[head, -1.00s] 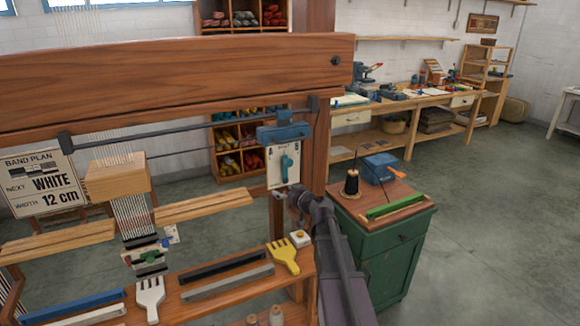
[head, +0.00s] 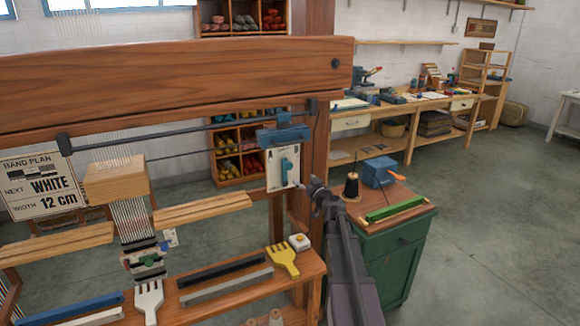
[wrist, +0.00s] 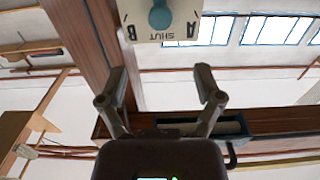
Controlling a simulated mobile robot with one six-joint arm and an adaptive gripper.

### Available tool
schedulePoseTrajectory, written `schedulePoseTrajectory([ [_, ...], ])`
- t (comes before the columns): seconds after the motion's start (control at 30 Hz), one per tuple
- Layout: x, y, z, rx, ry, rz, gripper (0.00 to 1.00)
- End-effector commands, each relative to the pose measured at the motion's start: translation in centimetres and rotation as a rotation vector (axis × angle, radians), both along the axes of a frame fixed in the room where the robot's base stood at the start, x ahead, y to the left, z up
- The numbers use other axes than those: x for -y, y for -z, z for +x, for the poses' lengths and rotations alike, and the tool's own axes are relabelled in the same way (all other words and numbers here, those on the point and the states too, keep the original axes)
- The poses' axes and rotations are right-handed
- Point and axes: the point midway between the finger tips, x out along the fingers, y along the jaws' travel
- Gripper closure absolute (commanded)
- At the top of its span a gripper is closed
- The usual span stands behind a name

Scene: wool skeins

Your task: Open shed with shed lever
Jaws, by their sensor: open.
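The shed lever is a teal handle (head: 287,170) on a pale plate (head: 274,180) at the loom's right upright. In the wrist view the plate (wrist: 180,30) is upside down at the top edge, with A, SHUT and B marked. The round teal knob (wrist: 160,18) shows beside the word SHUT; the rest of the lever is cut off. My gripper (head: 317,187) is just right of the plate, apart from the lever. In the wrist view its two fingers (wrist: 160,82) are spread with nothing between them.
The loom's beam (head: 180,85) spans above, and the upright (head: 318,150) stands close to my gripper. A green cabinet (head: 400,262) with a black spool (head: 351,187) and a blue box (head: 379,171) stands to the right. A shelf below holds a yellow comb (head: 283,261).

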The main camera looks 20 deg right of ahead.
Motion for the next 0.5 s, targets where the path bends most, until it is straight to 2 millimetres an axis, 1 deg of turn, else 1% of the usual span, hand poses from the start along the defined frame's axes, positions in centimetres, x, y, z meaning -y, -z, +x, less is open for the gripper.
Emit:
schedulePoseTrajectory([
  [0.27,-0.1,0.0,3.4,0.0,-0.001,0.0,0.16],
  [0.5,-0.2,0.0,7.2,0.0,-0.002,0.0,0.16],
])
